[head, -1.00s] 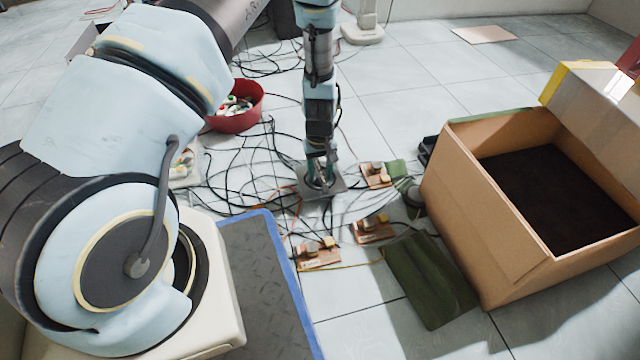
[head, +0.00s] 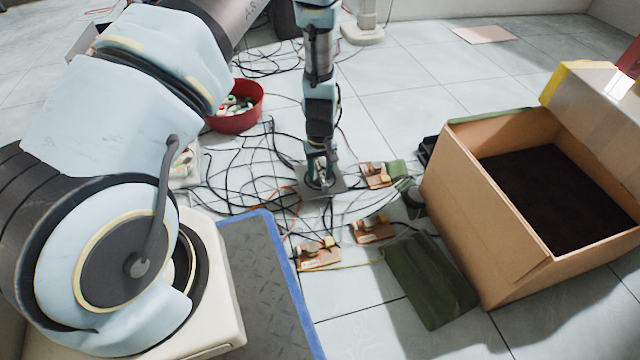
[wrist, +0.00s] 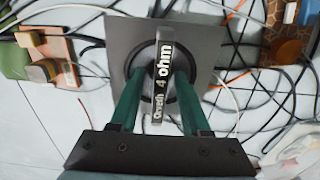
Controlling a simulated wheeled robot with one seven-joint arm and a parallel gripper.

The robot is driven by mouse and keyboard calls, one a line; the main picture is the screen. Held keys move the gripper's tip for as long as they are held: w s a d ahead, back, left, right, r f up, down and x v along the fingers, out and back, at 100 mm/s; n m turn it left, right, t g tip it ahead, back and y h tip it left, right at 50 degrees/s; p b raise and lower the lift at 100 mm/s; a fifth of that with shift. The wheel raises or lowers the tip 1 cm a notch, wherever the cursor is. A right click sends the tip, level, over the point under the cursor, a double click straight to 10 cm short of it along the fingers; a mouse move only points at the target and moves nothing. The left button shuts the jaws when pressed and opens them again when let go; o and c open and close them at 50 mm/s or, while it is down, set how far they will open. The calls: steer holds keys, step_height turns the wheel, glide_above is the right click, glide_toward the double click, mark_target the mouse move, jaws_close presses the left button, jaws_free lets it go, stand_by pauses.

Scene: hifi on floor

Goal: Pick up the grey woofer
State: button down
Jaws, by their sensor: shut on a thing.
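The grey woofer is a square grey plate with a round dark centre and a raised bar lettered "4 ohm". It shows in the wrist view (wrist: 202,42) and in the head view (head: 331,188), among cables on the tiled floor. My gripper (wrist: 160,82) reaches over it with two green fingers, one on each side of the raised middle part, and is shut on it. In the head view my gripper (head: 321,178) points straight down at the plate. I cannot tell whether the plate touches the floor. The fingertips are partly hidden by the bar.
Several small circuit boards (head: 373,229) lie right of and below the woofer. Tangled black cables surround it. A large cardboard box (head: 480,215) stands at right, with a dark green object (head: 430,280) before it. A red bowl (head: 238,121) is at upper left.

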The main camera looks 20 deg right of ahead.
steer(key=shift+r, duration=0.25)
step_height(320, 180, up, 11)
steer(key=p, duration=0.6)
steer(key=shift+f, duration=0.2)
